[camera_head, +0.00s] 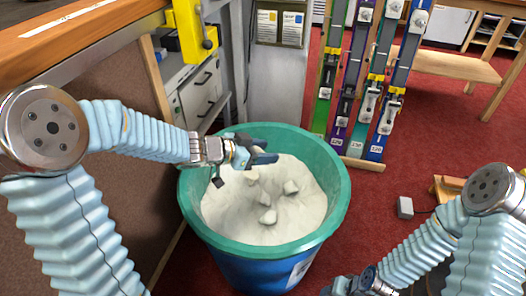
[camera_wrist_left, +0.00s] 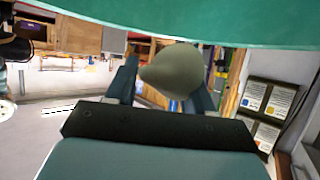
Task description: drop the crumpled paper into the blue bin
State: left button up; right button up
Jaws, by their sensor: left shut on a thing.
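The blue bin (camera_head: 265,268) stands on the floor in the middle of the head view, with a wide green rim and a pale inside. Several crumpled pale pieces (camera_head: 268,216) lie in it. My left gripper (camera_head: 262,157) reaches in from the left over the far part of the bin opening. It is shut on a crumpled paper (camera_wrist_left: 172,70), which shows as a rounded greyish lump between the fingers in the left wrist view. In the head view the fingers mostly hide this paper. My right gripper (camera_head: 358,284) is at the bottom edge, right of the bin; its fingers are not clear.
A wooden bench (camera_head: 70,45) with a brown side panel stands left of the bin. A yellow clamp-like part (camera_head: 190,30) is at its corner. Several upright skis (camera_head: 370,90) stand behind the bin at right. A small grey box (camera_head: 405,207) lies on the red floor.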

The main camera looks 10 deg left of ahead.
pick_arm(q)
jog(key=shift+f+b, duration=0.3)
jog(key=shift+f, duration=0.3)
pick_arm(e)
jog(key=shift+w+d+f, duration=0.1)
jog(key=shift+d+f, duration=0.1)
jog(key=shift+f, duration=0.4)
pick_arm(q)
jog(key=shift+r, duration=0.1)
jog(key=o, duration=1.1)
jog(key=shift+c, duration=0.2)
jog(key=p+v, duration=0.5)
jog(key=v, duration=0.8)
jog(key=shift+s+a, duration=0.25)
pick_arm(e)
jog(key=r, duration=0.1)
jog(key=a+r, duration=0.1)
jog(key=r, duration=0.2)
jog(key=shift+s+a+r, duration=0.3)
jog(key=shift+s+r, duration=0.05)
jog(key=shift+r, duration=0.05)
pick_arm(q)
jog(key=shift+r, duration=0.15)
